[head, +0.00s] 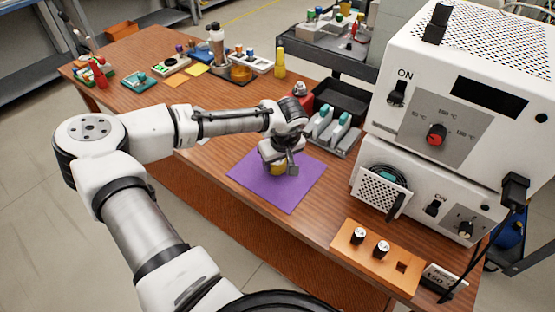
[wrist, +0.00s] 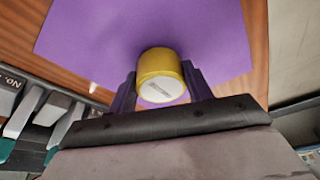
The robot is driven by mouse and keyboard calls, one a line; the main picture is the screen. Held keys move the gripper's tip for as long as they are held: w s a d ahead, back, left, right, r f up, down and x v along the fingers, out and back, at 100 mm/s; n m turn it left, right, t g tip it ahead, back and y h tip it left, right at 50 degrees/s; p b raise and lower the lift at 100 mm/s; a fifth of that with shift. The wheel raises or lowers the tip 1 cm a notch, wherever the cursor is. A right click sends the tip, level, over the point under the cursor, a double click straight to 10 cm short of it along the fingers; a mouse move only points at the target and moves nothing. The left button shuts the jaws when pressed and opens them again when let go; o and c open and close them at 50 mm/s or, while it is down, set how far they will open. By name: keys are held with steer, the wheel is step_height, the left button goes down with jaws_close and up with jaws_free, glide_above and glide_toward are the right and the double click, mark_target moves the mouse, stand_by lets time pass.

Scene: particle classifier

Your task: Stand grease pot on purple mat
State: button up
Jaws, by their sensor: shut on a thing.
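The purple mat (head: 288,193) lies flat on the wooden table, in front of the white machine; it also fills the upper middle of the wrist view (wrist: 95,30). The grease pot is a short yellow-gold cylinder with a pale labelled end (wrist: 160,76), seen between my gripper's fingers (wrist: 160,88). In the head view the pot (head: 277,169) shows partly under my gripper (head: 281,162), over the mat. My gripper is shut on the pot. I cannot tell whether the pot's underside touches the mat.
The white machine (head: 440,120) stands right of the mat. A grey holder with teal-topped items (head: 335,130) and a black tray (head: 343,99) sit behind it. The table left of the mat (head: 200,150) is clear.

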steer(key=shift+f, duration=0.1)
steer(key=o, duration=1)
steer(key=b+v, duration=0.1)
steer(key=v, duration=1.1)
steer(key=shift+a, duration=0.1)
steer(key=shift+r, duration=0.25)
